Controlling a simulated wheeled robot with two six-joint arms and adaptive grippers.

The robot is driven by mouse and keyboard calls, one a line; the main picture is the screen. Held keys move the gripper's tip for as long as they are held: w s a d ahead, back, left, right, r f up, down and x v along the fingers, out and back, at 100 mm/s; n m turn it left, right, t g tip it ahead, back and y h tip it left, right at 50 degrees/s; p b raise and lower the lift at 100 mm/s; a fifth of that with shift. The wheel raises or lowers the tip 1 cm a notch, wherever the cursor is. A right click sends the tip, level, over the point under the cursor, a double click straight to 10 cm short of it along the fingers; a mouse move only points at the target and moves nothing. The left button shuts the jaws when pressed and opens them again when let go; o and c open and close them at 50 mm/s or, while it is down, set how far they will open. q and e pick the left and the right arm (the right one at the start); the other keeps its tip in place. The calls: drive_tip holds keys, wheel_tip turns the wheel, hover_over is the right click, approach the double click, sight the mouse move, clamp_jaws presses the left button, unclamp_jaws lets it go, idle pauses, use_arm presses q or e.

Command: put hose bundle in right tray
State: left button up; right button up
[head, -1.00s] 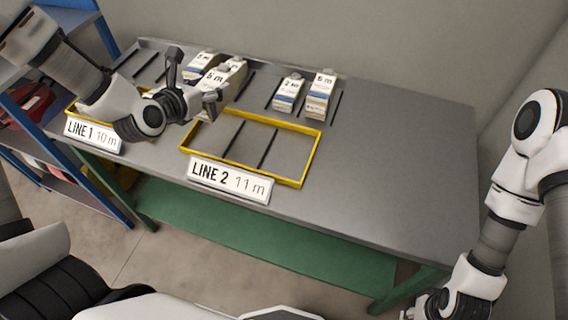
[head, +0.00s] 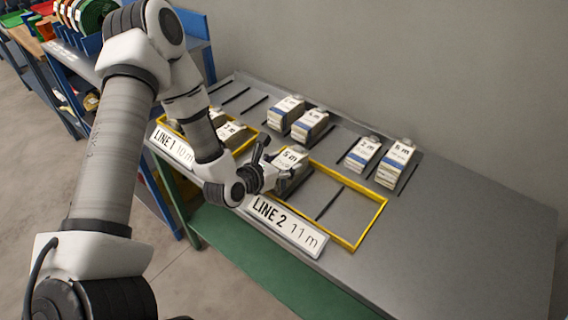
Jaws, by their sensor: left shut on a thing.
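The right tray (head: 376,216) is a yellow frame on the grey table, with the sign LINE 2 11 m (head: 286,227) at its front. My left gripper (head: 280,174) is shut on a hose bundle (head: 293,157) labelled 5 m. The bundle is at the left end of the right tray; I cannot tell whether it touches the table. The gripper and wrist hide part of the bundle and the tray's left corner. The rest of the tray is bare apart from a dark divider strip. My right gripper is out of view.
Bundles stand in a back row: two at the left (head: 285,109) (head: 310,125) and two at the right (head: 362,153) (head: 396,162). The left tray (head: 246,146), behind the LINE 1 sign (head: 173,147), holds bundles partly hidden by my arm. The table's right end is clear.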

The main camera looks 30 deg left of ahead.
sight(281, 164)
use_arm(q)
drive_tip(key=shift+f+b, duration=0.15)
drive_tip(key=shift+b, duration=0.15)
drive_tip(key=o, duration=1.6)
drive_tip(key=shift+s+r+p, duration=0.1)
drive_tip(key=shift+r+p, duration=0.25)
drive_tip(key=shift+p, duration=0.05)
drive_tip(key=v, duration=0.5)
drive_tip(key=shift+s, duration=0.15)
drive_tip(key=p+v, duration=0.6)
drive_tip(key=p, duration=0.1)
drive_tip(key=shift+r, duration=0.25)
drive_tip(key=shift+s, duration=0.2)
drive_tip(key=shift+s+f, duration=0.1)
drive_tip(key=shift+f, duration=0.15)
